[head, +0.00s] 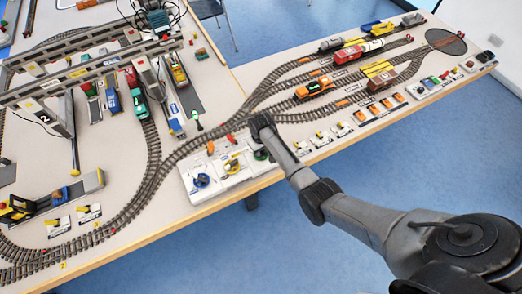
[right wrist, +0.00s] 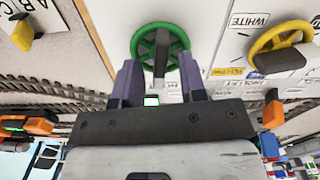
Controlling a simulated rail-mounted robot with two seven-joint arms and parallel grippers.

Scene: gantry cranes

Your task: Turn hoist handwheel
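Three handwheels stand on a white control panel (head: 220,178) at the table's front edge: blue (head: 201,180), yellow (head: 232,164) and green (head: 262,154). I cannot read which one is marked hoist. My right gripper (head: 261,127) is over the panel's right end, by the green wheel. In the right wrist view the green wheel (right wrist: 138,41) is just ahead of my gripper (right wrist: 160,78), with a dark bar across its middle. The two fingers are apart, either side of the wheel's lower part; contact cannot be told. The yellow wheel (right wrist: 262,43) is to the right. My left gripper is out of view.
A gantry crane (head: 90,65) spans tracks and toy vehicles at the left. Railway tracks (head: 155,160) run close behind the panel. Trains, including an orange locomotive (head: 314,88), stand at the right. Small white switch boxes (head: 322,139) line the front edge.

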